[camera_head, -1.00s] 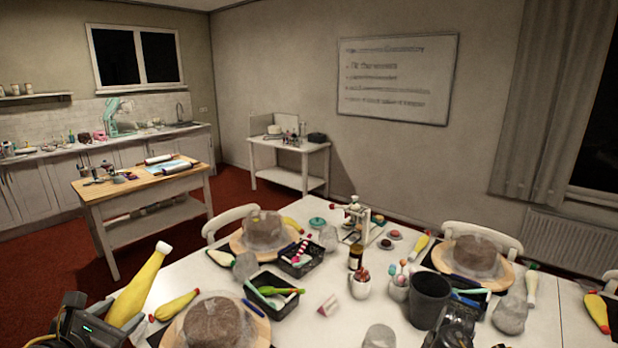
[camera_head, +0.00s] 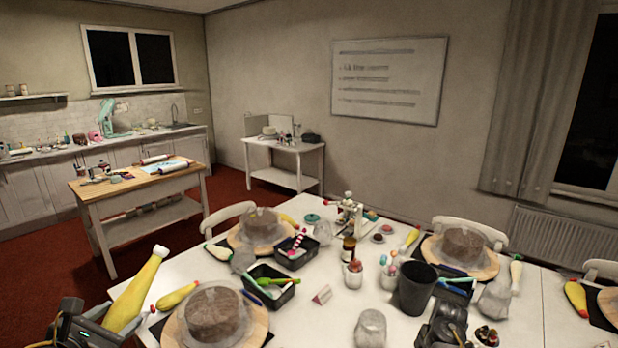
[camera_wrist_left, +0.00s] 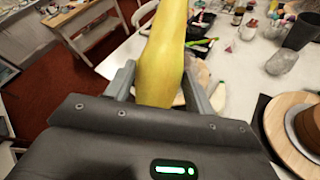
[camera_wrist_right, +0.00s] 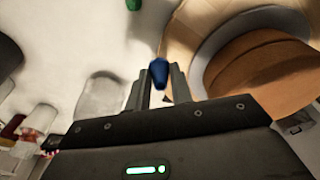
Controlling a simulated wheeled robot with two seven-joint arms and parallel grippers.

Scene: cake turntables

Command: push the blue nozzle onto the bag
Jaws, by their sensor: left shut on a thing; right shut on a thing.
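My left gripper (camera_head: 92,328) is shut on a yellow piping bag (camera_head: 136,293) with a white tip (camera_head: 161,251). The bag tilts up to the right, above the table's left corner. The left wrist view shows the bag (camera_wrist_left: 162,65) between both fingers; its tip is out of that picture. My right gripper (camera_wrist_right: 157,88) is shut on the small blue nozzle (camera_wrist_right: 159,73), which pokes out beyond the fingertips. In the head view my right gripper (camera_head: 446,325) is dark and low at right; the nozzle cannot be made out there. Nozzle and bag are well apart.
The white table (camera_head: 330,325) holds covered cakes on boards (camera_head: 214,312), black trays (camera_head: 273,290), a dark cup (camera_head: 414,288) and a clear glass (camera_head: 370,328). Other yellow bags lie about, one (camera_head: 178,296) beside the held bag. Air above the table's left corner is free.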

